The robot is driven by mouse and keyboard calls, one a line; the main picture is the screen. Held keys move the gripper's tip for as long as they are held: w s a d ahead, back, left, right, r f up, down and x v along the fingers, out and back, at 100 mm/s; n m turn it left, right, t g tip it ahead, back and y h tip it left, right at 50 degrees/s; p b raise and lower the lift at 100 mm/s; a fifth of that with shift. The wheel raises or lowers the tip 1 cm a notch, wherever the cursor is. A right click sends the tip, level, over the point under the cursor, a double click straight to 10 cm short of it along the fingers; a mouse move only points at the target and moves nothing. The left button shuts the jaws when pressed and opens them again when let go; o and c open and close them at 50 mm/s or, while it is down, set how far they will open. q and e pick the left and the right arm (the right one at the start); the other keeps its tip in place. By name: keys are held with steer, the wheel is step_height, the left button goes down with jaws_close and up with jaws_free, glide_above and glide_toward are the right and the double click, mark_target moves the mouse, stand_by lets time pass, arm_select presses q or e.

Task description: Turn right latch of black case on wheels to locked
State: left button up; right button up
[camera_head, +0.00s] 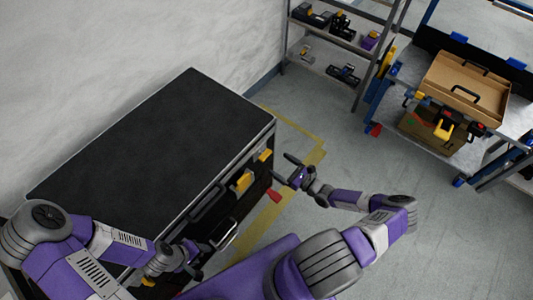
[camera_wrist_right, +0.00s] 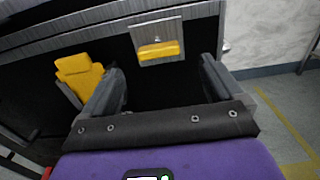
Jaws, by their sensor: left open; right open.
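The black case on wheels (camera_head: 150,140) stands against the wall, its latched front side facing my arms. Its right latch is a yellow handle (camera_head: 265,155) near the right end; in the right wrist view the yellow handle (camera_wrist_right: 158,51) lies flat across a metal plate. My right gripper (camera_head: 283,169) is open beside the case's right end. In the wrist view its two fingers straddle the space below the latch, with no visible contact. My left gripper (camera_head: 196,257) is open by the case's front, near its left part; its fingertips are partly unclear.
Another yellow part (camera_head: 243,181) sits left of the latch, also in the wrist view (camera_wrist_right: 80,75). A shelf rack (camera_head: 335,45) and a blue-framed cart with an open cardboard-coloured case (camera_head: 465,83) stand right. Floor between is clear, with yellow tape.

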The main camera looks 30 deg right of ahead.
mark_target(265, 155)
steer(key=b+x, duration=0.1)
steer(key=x, duration=0.6)
steer(key=shift+s+a, duration=0.1)
steer(key=shift+c, duration=0.4)
steer(key=c, duration=1)
